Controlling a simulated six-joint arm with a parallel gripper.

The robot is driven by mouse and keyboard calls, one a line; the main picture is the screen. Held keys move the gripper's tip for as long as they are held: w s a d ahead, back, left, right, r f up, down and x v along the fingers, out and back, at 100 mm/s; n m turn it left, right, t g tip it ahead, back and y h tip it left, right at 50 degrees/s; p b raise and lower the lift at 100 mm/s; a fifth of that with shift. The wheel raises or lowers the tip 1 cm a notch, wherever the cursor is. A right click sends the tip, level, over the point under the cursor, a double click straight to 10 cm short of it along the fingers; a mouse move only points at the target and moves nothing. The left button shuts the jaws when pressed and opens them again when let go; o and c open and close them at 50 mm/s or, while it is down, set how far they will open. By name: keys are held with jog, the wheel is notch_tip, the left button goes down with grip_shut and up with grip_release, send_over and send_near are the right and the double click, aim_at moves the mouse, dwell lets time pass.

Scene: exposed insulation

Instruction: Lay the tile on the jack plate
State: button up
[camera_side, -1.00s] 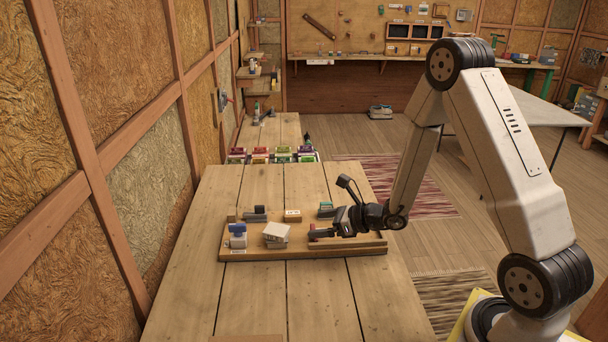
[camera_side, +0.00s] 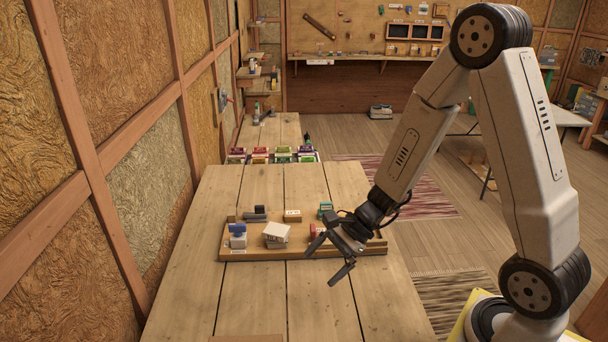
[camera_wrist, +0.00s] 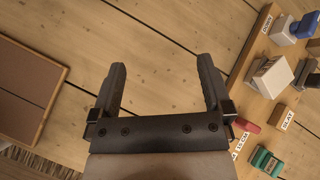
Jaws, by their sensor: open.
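My gripper (camera_side: 324,266) is open and empty above the front edge of the wooden board. The wrist view shows its two fingers (camera_wrist: 162,62) spread over bare planks. A white slab (camera_side: 276,230), the likely tile, lies tilted on a pale block on the board; it also shows at the right of the wrist view (camera_wrist: 272,72). A small red piece (camera_side: 314,230) is partly hidden behind my gripper; in the wrist view the red piece (camera_wrist: 248,125) lies right of the right finger. I cannot tell for certain which part is the jack plate.
The wooden board (camera_side: 300,252) also carries a blue-and-white item (camera_side: 238,236), a dark grey item (camera_side: 255,214), a wooden block (camera_side: 292,216) and a teal item (camera_side: 325,209). A flat brown rimmed panel (camera_wrist: 30,85) lies at the left of the wrist view. Planks between are clear.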

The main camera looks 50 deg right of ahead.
jog(key=s+d+r+n+h, duration=0.1)
jog(key=n+h, duration=0.3)
jog(key=n, duration=0.5)
jog(key=s+d+r+n+g+h, duration=0.1)
jog(key=s+d+r+n+h, duration=0.1)
jog(key=n, duration=0.8)
jog(key=shift+s+r+h, duration=0.45)
jog(key=shift+s+h, duration=0.65)
jog(key=shift+s, duration=0.25)
